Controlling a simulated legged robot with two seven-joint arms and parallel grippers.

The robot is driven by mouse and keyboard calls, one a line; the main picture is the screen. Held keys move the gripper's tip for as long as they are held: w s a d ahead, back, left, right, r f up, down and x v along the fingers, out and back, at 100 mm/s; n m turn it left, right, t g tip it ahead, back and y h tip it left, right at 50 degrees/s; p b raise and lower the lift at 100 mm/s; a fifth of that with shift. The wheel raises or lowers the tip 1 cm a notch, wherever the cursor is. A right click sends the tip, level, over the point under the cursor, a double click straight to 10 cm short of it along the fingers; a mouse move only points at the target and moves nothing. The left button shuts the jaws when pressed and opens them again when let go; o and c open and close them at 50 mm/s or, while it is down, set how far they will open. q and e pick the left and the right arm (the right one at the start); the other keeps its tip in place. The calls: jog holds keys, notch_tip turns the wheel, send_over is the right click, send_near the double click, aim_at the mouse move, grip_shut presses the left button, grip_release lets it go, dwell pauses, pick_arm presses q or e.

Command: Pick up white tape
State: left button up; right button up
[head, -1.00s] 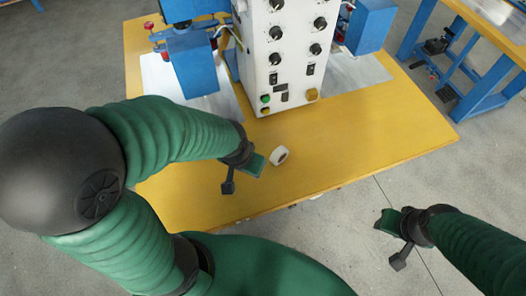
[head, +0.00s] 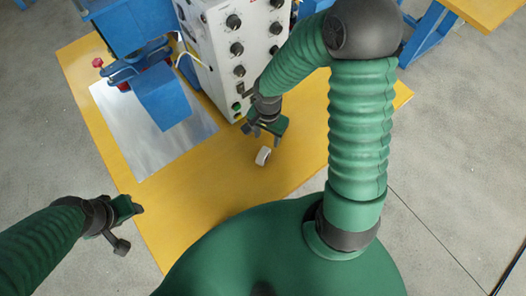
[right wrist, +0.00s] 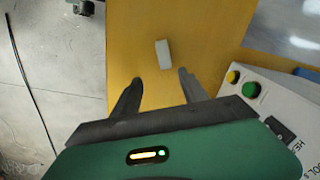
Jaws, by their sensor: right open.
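A white control box (head: 225,45) with knobs stands behind the tape, close to my right gripper. A blue machine (head: 150,75) stands over a metal plate (head: 115,125) at the left. The table around the tape is clear.

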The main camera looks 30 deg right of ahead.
aim_at(264, 151)
jog(key=f, duration=0.3)
jog(key=a+f+b, duration=0.1)
jog(key=f, duration=0.5)
jog(key=shift+w+a, duration=0.15)
jog(key=f, duration=0.3)
jog(key=d+f, duration=0.1)
jog(key=f, duration=0.1)
jog(key=shift+w+f, duration=0.1)
jog(key=shift+w, duration=0.25)
jog(key=shift+w+d+f, duration=0.1)
jog(key=shift+f, duration=0.1)
pick_arm(q)
jog(key=shift+w+a+f, duration=0.1)
jog(key=shift+a+f, duration=0.05)
jog(key=shift+f, duration=0.4)
jog(key=shift+w+a+f, duration=0.1)
jog(key=shift+a+f, duration=0.05)
jog(key=shift+f, duration=0.4)
pick_arm(e)
jog(key=shift+r, duration=0.1)
jog(key=shift+a+r, duration=0.1)
jog(key=shift+a, duration=0.2)
jog(key=c, duration=1)
pick_arm(q)
jog(key=shift+s+a, duration=0.15)
pick_arm(e)
jog(key=shift+d, duration=0.1)
grip_shut()
